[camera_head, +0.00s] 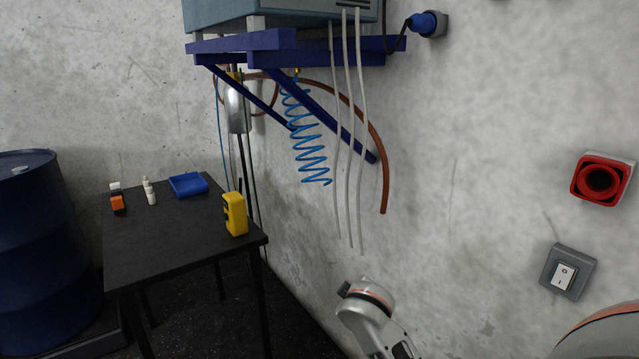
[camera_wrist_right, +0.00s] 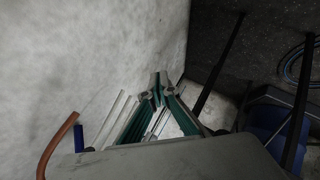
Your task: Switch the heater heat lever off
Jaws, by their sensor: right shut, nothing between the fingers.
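No heater or heat lever can be made out in either view. A grey wall switch (camera_head: 568,272) with a white rocker marked O and I is on the wall at the lower right of the head view; whether it belongs to the heater cannot be told. My right gripper (camera_wrist_right: 158,91) shows in the right wrist view, its green-sided fingers shut with nothing between them, in front of the pale wall. In the head view a white and grey part of my arm (camera_head: 370,312) shows at the bottom, below the hanging hoses. My left gripper is not in view.
A grey box (camera_head: 275,14) sits on a blue wall bracket (camera_head: 240,42), with pale hoses (camera_head: 350,150) hanging below. A black table (camera_head: 170,235) carries a yellow device (camera_head: 235,214) and a blue tray (camera_head: 188,185). A blue drum (camera_head: 35,250) stands left.

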